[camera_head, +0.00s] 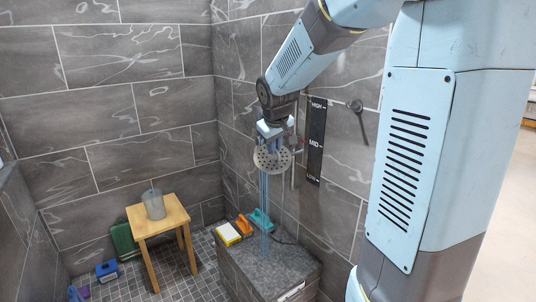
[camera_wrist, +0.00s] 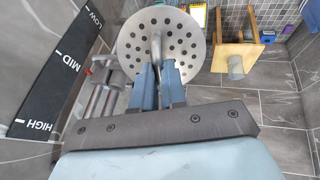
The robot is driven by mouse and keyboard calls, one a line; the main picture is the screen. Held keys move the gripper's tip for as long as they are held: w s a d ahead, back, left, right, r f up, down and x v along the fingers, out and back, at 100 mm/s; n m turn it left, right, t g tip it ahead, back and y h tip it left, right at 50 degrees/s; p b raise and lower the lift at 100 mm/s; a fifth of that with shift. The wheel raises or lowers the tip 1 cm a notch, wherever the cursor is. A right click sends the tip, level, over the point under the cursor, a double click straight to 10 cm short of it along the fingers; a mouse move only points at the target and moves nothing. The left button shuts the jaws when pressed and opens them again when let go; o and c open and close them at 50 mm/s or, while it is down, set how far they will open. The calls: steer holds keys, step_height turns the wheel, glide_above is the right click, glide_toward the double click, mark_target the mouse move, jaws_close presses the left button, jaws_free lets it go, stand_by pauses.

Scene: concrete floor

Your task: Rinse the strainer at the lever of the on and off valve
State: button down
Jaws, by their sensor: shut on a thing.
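The strainer (camera_head: 272,158) is a round grey metal disc with many holes. It also fills the upper middle of the wrist view (camera_wrist: 190,45). My gripper (camera_head: 270,130) is shut on the curved stem at its centre; in the wrist view the blue fingers (camera_wrist: 158,75) sit either side of that stem. Thin bluish water streams (camera_head: 264,205) fall from about the disc to the stone block below. Metal valve pipework (camera_head: 293,165) is on the wall beside the disc, and close left of the fingers in the wrist view (camera_wrist: 100,90). Which part is the on and off lever is unclear.
A black LOW-MID-HIGH plate (camera_head: 316,140) and a round-ended metal fitting (camera_head: 356,108) are on the tiled wall. The stone block (camera_head: 270,268) carries a yellow-and-white sponge (camera_head: 228,234) and orange and teal brushes. A wooden stool (camera_head: 170,215) with a grey cup (camera_head: 154,204) stands left.

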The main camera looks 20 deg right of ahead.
steer(key=shift+s+a+r, duration=0.25)
steer(key=shift+s+r, duration=0.5)
steer(key=shift+s, duration=0.15)
steer(key=shift+s+a+r, duration=0.2)
steer(key=shift+s+r, duration=0.5)
steer(key=shift+s, duration=0.2)
